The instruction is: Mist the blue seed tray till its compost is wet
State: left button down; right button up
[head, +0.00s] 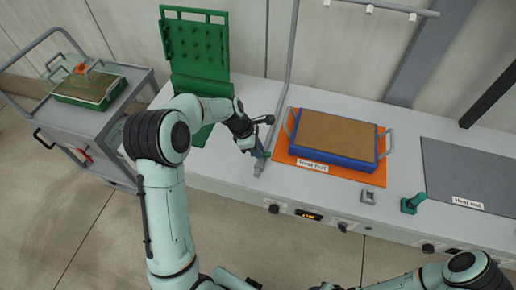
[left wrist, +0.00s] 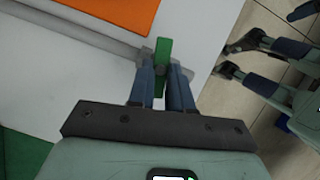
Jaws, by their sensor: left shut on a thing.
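The blue seed tray (head: 345,158) sits on the orange mat (head: 300,163) on the bench, its brown compost (head: 338,137) facing up. A grey pipe rises behind the bench to a mist bar (head: 390,8) with white nozzles above the tray; no spray shows. My left gripper (head: 262,154) is at the pipe's bench end, left of the mat. In the left wrist view its fingers (left wrist: 165,82) are shut on a green valve lever (left wrist: 163,55). My right arm enters at the lower right; its jaws cannot be made out.
A green pegboard-like stand (head: 197,45) is at the back left. A trolley (head: 110,120) at the left carries a green tray (head: 85,92). A grey mat (head: 470,170) lies at the right, with a small teal-handled item (head: 412,203) near the front edge. Knobs line the bench front.

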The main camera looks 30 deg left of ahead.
pick_arm(q)
jog(key=n, duration=0.1)
jog(key=n+t, duration=0.1)
jog(key=shift+s+d+r+n+y+p, duration=0.1)
jog(key=shift+d+r+n+y+p, duration=0.05)
jog(key=shift+n+y+p, duration=0.2)
jog(key=n+p, duration=0.1)
jog(key=n, duration=0.2)
jog(key=shift+d+t+y, duration=0.1)
jog(key=shift+t+y, duration=0.25)
jog(key=shift+t, duration=0.05)
jog(key=shift+d+n+y+p, duration=0.1)
jog(key=shift+n+y+p, duration=0.3)
jog(key=shift+n, duration=0.45)
jog(key=shift+s+n+t+y, duration=0.1)
jog(key=shift+n+t+y, duration=0.2)
jog(key=shift+n, duration=0.6)
jog(key=n, duration=0.2)
jog(key=n+y, duration=0.1)
jog(key=n, duration=0.1)
jog(key=shift+d+y, duration=0.15)
jog(key=shift+y, duration=0.15)
pick_arm(e)
jog(key=shift+t, duration=0.3)
jog(key=w+r, duration=0.3)
jog(key=w, duration=0.1)
jog(key=shift+r, duration=0.3)
pick_arm(q)
jog(key=shift+n, duration=0.3)
